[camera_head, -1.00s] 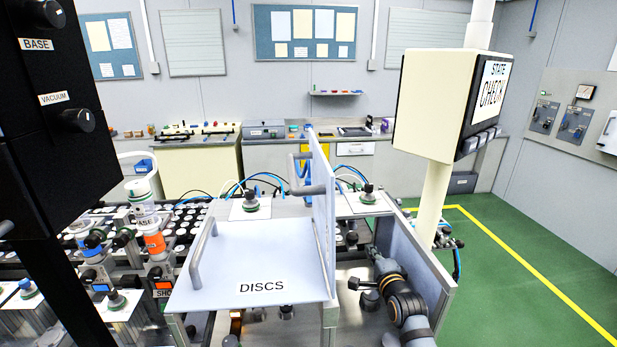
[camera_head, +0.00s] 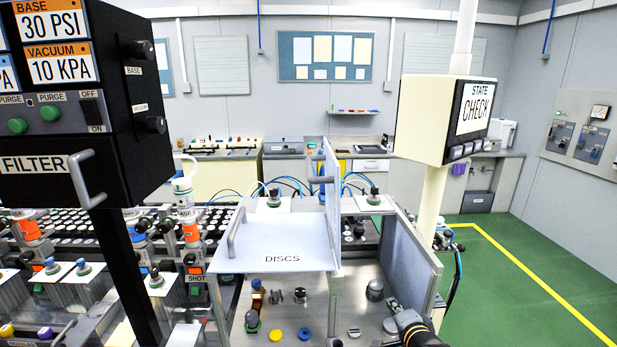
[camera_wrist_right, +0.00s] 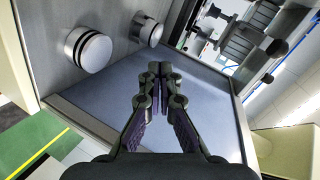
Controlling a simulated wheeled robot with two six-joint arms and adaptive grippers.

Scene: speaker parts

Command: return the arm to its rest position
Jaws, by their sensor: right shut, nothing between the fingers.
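My right arm (camera_head: 412,328) comes in at the bottom right of the head view, beside the upright right-hand panel of the DISCS bay. Its gripper is small and hard to make out there. In the right wrist view the right gripper (camera_wrist_right: 160,72) is shut and empty, with its fingertips together in front of a blue-grey panel (camera_wrist_right: 190,88). Two silver cylinders (camera_wrist_right: 88,48) (camera_wrist_right: 146,30) stand on a metal surface to the left of the fingers, apart from them. My left gripper is not in view.
The DISCS lid (camera_head: 285,245) and an upright panel (camera_head: 333,200) stand left of my arm. A side panel (camera_head: 410,258) is close on its right. Open green floor (camera_head: 510,270) lies right.

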